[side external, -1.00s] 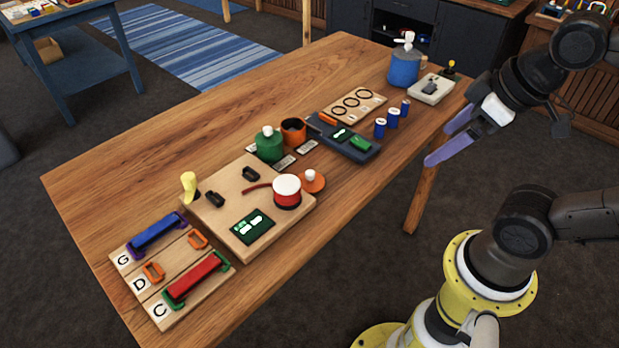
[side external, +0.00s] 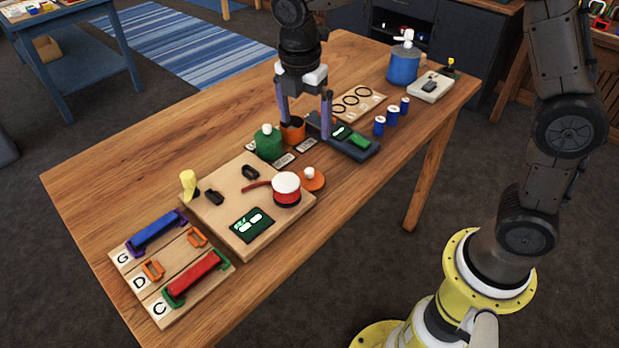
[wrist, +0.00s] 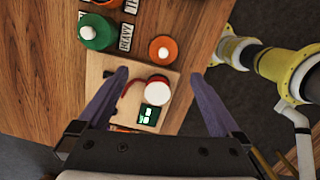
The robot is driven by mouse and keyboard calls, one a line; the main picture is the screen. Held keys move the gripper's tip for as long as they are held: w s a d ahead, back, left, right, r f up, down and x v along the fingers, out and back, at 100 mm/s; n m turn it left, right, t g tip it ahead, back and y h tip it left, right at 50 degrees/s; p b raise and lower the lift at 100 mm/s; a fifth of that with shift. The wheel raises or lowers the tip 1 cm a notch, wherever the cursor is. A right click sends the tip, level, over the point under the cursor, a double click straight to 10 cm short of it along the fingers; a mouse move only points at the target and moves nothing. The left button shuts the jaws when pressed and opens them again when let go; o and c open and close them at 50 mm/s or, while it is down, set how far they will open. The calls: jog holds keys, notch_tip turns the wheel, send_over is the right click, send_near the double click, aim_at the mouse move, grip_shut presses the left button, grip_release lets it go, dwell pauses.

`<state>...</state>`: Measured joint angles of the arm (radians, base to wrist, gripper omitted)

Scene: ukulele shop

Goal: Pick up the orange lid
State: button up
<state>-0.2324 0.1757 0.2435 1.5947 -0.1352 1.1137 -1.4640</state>
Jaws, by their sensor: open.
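The orange lid (side external: 312,180) is a round disc with a white knob. It lies at the right edge of the wooden board, beside the red and white pot-like piece; in the wrist view the orange lid (wrist: 163,49) is upper centre, beyond the fingertips. My gripper (side external: 305,120) is open and empty, pointing down above the table near the orange cup (side external: 292,131). In the wrist view my gripper's purple fingers (wrist: 160,75) are wide apart, with the lid between their lines but farther off.
A green container (side external: 268,145) with a pale knob stands left of the orange cup. A dark tray (side external: 342,138) lies close to my right finger. Blue cylinders (side external: 392,118) stand right of it. The red and white piece (side external: 286,188) sits on the board (side external: 230,215). The table's left back is clear.

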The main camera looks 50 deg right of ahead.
send_near(309, 170)
jog(key=f, duration=0.5)
jog(key=shift+w+d, duration=0.35)
jog(key=shift+s+d+f, duration=0.1)
jog(key=shift+d+f, duration=0.05)
jog(key=shift+f, duration=1.2)
jog(key=shift+d+f, duration=0.15)
jog(key=shift+f, duration=1.2)
jog(key=c, duration=1.1)
jog(key=shift+r, duration=0.1)
